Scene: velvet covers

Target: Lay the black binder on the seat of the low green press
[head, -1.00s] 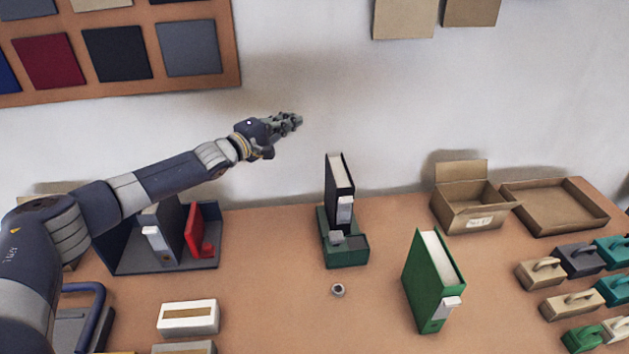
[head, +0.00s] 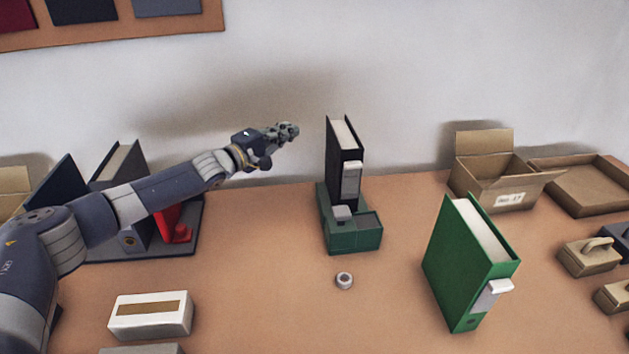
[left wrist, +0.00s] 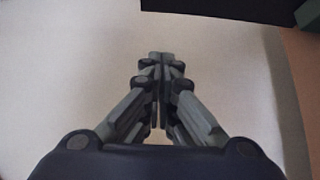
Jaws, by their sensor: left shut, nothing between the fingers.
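The black binder (head: 345,165) stands upright on the low green press (head: 354,237) in the head view, its label side facing me. The press sits near the back edge of the table. My left gripper (head: 288,131) is shut and empty, in the air left of the binder and apart from it. In the left wrist view the closed fingers (left wrist: 160,60) show with nothing between them; a dark shape at the top edge may be the binder. My right gripper is not in view.
A green binder (head: 465,260) stands at the right front. A small grey ring (head: 344,281) lies before the press. A cardboard box (head: 490,180) and a shallow tray (head: 590,197) are at the back right. A white block (head: 150,316) lies at the left front.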

